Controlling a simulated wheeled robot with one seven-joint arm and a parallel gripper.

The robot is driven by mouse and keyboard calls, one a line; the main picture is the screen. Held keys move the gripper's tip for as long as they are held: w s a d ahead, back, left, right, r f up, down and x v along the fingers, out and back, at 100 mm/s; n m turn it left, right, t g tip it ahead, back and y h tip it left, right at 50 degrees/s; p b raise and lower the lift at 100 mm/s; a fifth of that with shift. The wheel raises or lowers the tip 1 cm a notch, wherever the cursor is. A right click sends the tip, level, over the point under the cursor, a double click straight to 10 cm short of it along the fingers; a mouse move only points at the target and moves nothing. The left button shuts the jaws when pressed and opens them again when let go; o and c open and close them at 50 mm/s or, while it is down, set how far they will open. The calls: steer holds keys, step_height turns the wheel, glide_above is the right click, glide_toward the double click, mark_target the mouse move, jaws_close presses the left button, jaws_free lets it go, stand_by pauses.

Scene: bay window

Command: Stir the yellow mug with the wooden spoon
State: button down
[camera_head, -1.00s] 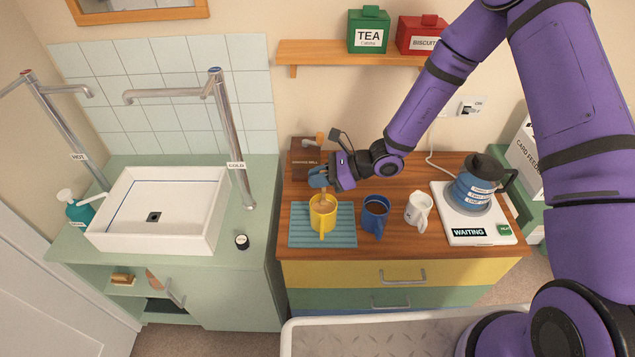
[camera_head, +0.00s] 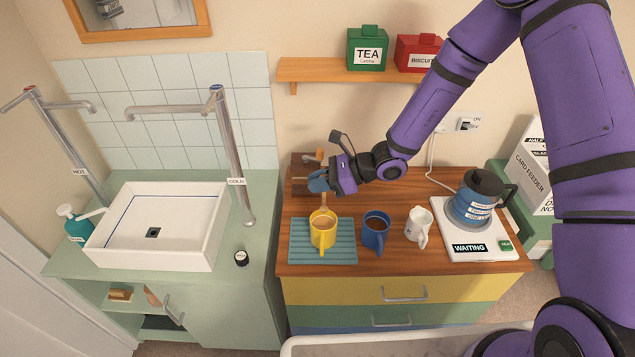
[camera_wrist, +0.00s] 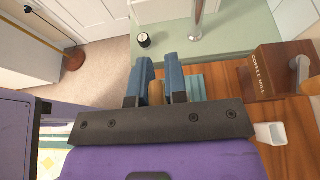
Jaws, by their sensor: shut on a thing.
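The yellow mug (camera_head: 323,236) stands upright on the teal ribbed mat (camera_head: 346,252) and holds a brown drink. My gripper (camera_head: 319,184) is above and slightly behind the mug, with its blue fingers shut on the wooden spoon (camera_head: 323,204). The spoon hangs down, nearly upright, to the mug's mouth. Whether its lower end is in the drink or just above it, I cannot tell. In the wrist view, the spoon's brown end (camera_wrist: 156,93) shows between the two blue fingers, and the mug is hidden there.
A coffee pot (camera_head: 474,197) sits on a white warmer (camera_head: 467,243). The coffee mill (camera_wrist: 272,72) is behind my gripper. The sink (camera_head: 158,226) is left.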

steer(key=shift+r, duration=0.1)
stand_by(0.3)
step_height(320, 180, up, 4)
steer(key=shift+f, duration=0.1)
stand_by(0.4)
stand_by(0.6)
